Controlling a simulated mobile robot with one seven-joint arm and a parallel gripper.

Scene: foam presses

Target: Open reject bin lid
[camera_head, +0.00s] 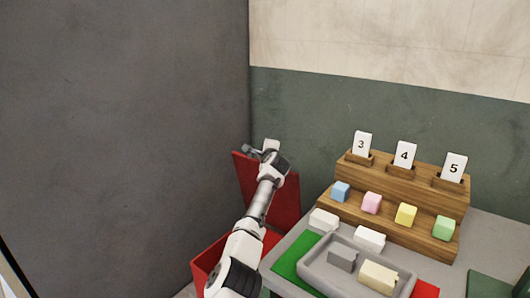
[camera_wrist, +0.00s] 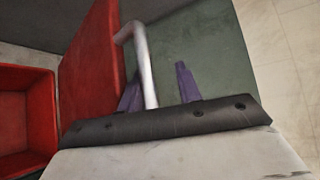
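The reject bin (camera_head: 205,268) is red and stands left of the table; its open inside shows in the wrist view (camera_wrist: 22,112). Its red lid (camera_head: 283,203) is raised and stands roughly upright at the back of the bin, partly hidden by my arm. In the wrist view the lid (camera_wrist: 90,65) carries a grey bar handle (camera_wrist: 146,65). My gripper (camera_head: 262,148) is at the lid's upper edge. In the wrist view my gripper's purple fingers (camera_wrist: 160,80) are apart, with the handle between them, close to the left finger and clear of the right one.
A grey table (camera_head: 283,255) stands right of the bin, with a grey tray (camera_head: 335,284) of foam blocks. Behind it is a wooden stepped rack (camera_head: 385,205) with coloured blocks and numbered cards. A grey wall (camera_head: 120,130) is at the left.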

